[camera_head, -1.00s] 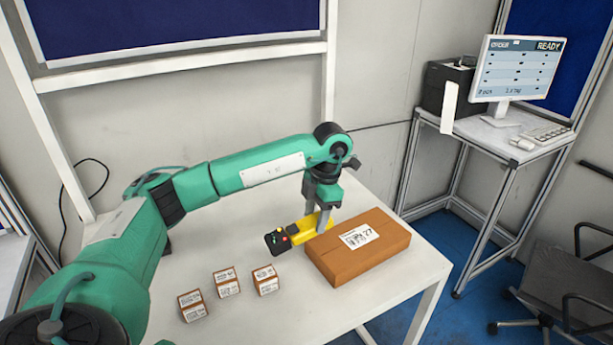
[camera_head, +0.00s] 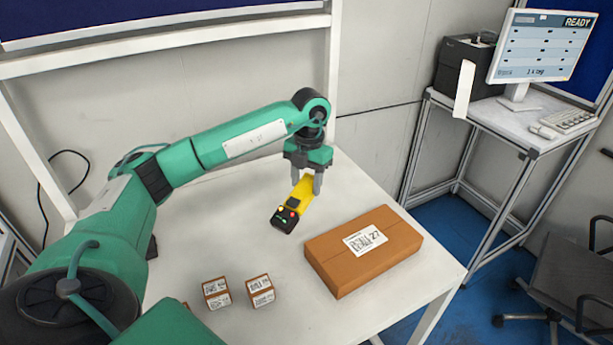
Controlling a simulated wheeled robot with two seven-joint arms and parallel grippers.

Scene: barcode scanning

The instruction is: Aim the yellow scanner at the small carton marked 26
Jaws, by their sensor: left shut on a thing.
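My left gripper (camera_head: 307,181) is shut on the yellow scanner (camera_head: 302,194), above the white table. The scanner's dark end with small coloured buttons points toward the lower left, in the direction of the small cartons. Two small brown cartons with white labels show in front: a left one (camera_head: 216,292) and a right one (camera_head: 261,290). A third, further left, is mostly hidden behind a green arm part. The label numbers are too small to read, so I cannot tell which is 26. My right gripper is not in view.
A large flat carton (camera_head: 364,250) marked 27 lies on the white table (camera_head: 362,186), right of the scanner. The tabletop between it and the small cartons is clear. A side desk (camera_head: 507,121) holds a monitor (camera_head: 541,47) reading READY, a keyboard and a black printer.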

